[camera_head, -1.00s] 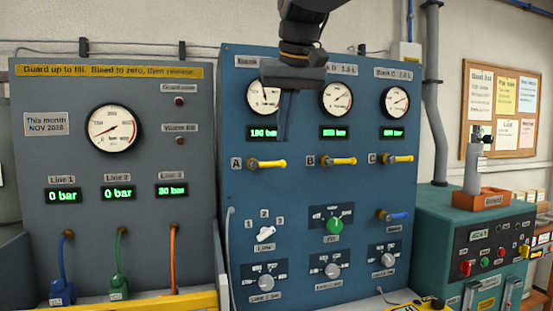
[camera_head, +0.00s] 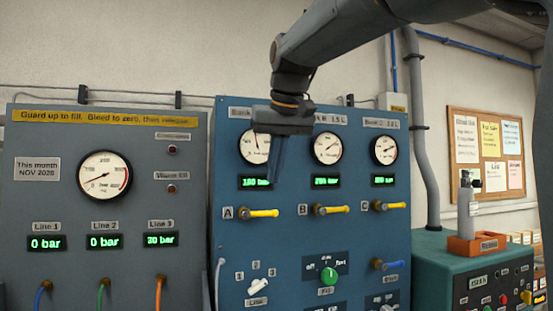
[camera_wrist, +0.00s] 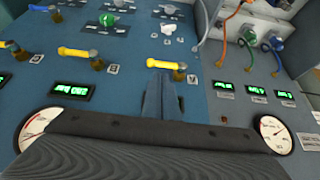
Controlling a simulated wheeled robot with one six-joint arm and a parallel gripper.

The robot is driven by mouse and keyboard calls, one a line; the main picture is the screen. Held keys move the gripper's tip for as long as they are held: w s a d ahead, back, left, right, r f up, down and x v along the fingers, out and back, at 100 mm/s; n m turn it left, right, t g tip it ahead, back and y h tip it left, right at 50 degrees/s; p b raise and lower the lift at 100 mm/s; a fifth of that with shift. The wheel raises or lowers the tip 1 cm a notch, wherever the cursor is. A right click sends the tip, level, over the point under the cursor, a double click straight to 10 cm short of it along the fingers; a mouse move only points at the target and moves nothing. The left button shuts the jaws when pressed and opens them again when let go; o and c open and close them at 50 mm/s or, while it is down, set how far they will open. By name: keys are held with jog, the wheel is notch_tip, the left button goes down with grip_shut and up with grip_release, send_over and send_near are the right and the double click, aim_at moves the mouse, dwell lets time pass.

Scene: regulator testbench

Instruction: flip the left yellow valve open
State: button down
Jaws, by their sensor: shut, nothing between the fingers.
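The left yellow valve (camera_head: 262,213) is beside label A on the blue panel; its handle lies horizontal, pointing right. In the wrist view, where the panel appears upside down, this valve (camera_wrist: 165,64) is just beyond the fingertips. My gripper (camera_head: 273,182) is shut and empty, fingers down, in front of the left gauge and display and above the handle. A gap shows between fingertips and handle in the head view. The shut fingers also show in the wrist view (camera_wrist: 162,84); depth to the panel is hard to tell.
Yellow valves B (camera_head: 332,209) and C (camera_head: 391,205) sit to the right, handles also horizontal. A blue-handled valve (camera_head: 388,265), a green knob (camera_head: 328,277) and a white selector (camera_head: 257,286) are lower. A grey panel (camera_head: 60,210) with hoses stands left.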

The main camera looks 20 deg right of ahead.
aim_at(262, 214)
jog(key=p+x, duration=0.1)
jog(key=x, duration=0.7)
jog(key=shift+w+f, duration=0.2)
jog(key=shift+w, duration=0.1)
